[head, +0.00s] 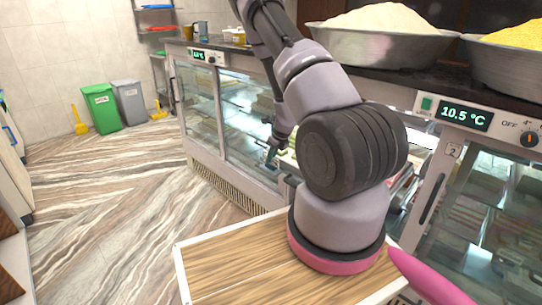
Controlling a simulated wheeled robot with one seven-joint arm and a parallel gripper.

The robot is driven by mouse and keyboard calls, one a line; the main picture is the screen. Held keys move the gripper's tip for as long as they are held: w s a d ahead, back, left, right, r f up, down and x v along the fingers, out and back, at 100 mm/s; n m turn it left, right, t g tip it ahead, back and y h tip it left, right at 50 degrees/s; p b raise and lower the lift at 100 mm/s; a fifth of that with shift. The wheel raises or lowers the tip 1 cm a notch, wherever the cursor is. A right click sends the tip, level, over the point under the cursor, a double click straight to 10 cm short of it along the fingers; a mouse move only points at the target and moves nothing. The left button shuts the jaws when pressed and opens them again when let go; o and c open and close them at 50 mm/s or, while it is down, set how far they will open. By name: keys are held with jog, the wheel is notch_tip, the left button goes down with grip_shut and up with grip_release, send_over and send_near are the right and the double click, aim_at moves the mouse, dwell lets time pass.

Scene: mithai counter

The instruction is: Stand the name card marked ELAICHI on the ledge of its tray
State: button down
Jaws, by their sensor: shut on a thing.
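My gripper (271,155) is small and far down in the picture, at the open front of the glass display counter. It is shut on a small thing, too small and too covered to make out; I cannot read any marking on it. A teal patch shows at the fingertips. Pale green sweets (287,158) show just right of the gripper, partly behind my arm. The ELAICHI card cannot be picked out. Its tray and ledge cannot be told apart here, as my arm covers much of the case.
The glass counter (232,118) runs from left to right, with a cold display unit (468,115) at right. Large metal bowls (375,46) stand on its top. Green (101,108) and grey bins (130,103) stand at the back left. The marble-patterned floor (105,195) is clear.

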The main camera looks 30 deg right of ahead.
jog(key=c, duration=0.9)
grip_release()
jog(key=v, duration=1)
jog(key=shift+s+r, duration=0.15)
jog(key=shift+r, duration=0.25)
